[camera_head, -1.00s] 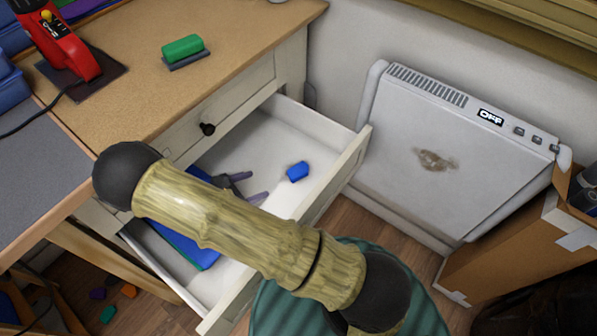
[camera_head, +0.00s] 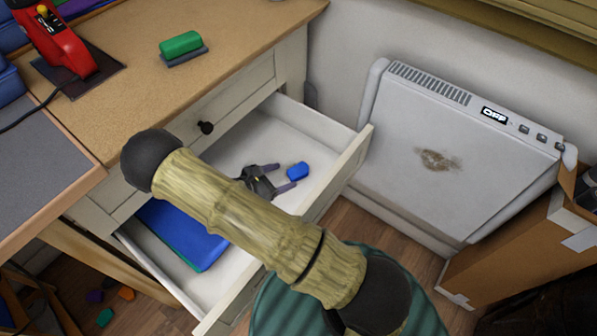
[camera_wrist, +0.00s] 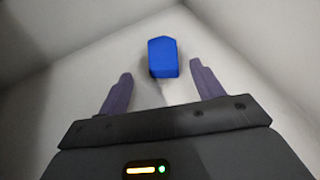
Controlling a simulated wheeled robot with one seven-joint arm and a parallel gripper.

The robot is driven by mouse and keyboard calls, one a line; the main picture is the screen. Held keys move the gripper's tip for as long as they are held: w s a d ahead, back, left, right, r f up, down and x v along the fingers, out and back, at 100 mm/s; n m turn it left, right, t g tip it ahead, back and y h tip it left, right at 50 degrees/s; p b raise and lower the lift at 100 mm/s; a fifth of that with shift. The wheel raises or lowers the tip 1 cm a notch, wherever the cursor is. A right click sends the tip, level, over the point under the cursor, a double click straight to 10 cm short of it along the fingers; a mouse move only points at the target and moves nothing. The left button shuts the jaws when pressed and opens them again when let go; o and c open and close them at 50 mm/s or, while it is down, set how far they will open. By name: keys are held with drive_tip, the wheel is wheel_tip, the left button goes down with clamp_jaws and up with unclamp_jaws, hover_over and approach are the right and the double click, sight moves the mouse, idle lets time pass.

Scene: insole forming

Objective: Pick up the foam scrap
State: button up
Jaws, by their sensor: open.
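The foam scrap is a small blue block (camera_head: 298,170) lying on the floor of the open white drawer (camera_head: 330,138), toward its right side. In the wrist view the blue scrap (camera_wrist: 163,57) lies just beyond the fingertips, roughly centred between them. My gripper (camera_head: 281,177) is open and empty inside the drawer, with its purple fingers just left of the scrap. In the wrist view the two fingers of my gripper (camera_wrist: 160,72) stand wide apart and do not touch the scrap. My arm hides part of the drawer.
Blue and green sheets (camera_head: 182,232) lie in the drawer's left part. The drawer's front panel (camera_head: 350,158) and side walls rise around the gripper. A white heater (camera_head: 465,150) reading OFF and a cardboard box (camera_head: 510,255) stand at the right. A green-topped block (camera_head: 181,45) sits on the desk.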

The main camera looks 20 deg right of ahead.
sight(294, 173)
drive_tip(key=x, duration=0.1)
drive_tip(key=b+x, duration=0.1)
drive_tip(key=x, duration=0.3)
drive_tip(key=shift+s+d+r, duration=0.1)
drive_tip(key=shift+s+d, duration=0.1)
drive_tip(key=shift+s, duration=0.05)
drive_tip(key=c, duration=1.1)
drive_tip(key=shift+o, duration=0.2)
